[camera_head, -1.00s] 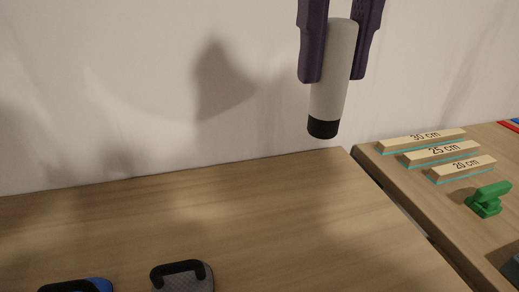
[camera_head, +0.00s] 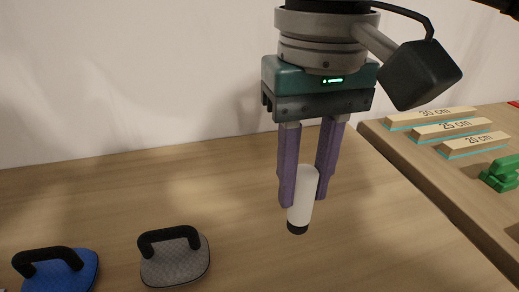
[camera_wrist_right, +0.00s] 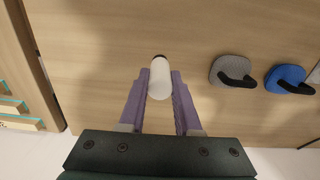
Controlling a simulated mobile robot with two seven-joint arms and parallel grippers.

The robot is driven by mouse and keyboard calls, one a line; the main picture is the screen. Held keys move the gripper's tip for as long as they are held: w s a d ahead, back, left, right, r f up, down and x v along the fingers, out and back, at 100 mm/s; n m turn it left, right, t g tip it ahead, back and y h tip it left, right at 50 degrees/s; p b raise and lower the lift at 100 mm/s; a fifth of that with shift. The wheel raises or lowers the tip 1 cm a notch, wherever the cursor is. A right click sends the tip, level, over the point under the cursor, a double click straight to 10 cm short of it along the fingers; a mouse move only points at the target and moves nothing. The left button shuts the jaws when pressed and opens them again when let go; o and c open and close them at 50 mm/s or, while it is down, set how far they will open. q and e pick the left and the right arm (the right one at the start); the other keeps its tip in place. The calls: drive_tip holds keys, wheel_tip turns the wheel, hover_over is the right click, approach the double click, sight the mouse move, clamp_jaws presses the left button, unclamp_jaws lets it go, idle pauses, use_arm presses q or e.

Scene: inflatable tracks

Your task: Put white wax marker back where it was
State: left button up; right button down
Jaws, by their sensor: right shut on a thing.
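The white wax marker (camera_head: 303,196) is a white cylinder with a black lower end. My right gripper (camera_head: 305,190) is shut on it, with a purple finger on each side, and holds it upright, black end down. In the head view it is in front of the wooden table top (camera_head: 215,195); whether its black end touches the table I cannot tell. The marker also shows between the fingers in the right wrist view (camera_wrist_right: 159,80). My left gripper is not in view.
A grey pad with a black handle (camera_head: 176,262) and a blue pad with a black handle (camera_head: 62,275) lie on the table to the left. A second table at right holds length-marked wooden bars (camera_head: 462,128) and a green object (camera_head: 502,174). The table around the marker is clear.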

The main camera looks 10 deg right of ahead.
sight(299, 217)
wheel_tip(299, 217, down, 6)
drive_tip(key=shift+r, duration=0.1)
drive_tip(key=c, duration=0.6)
unclamp_jaws()
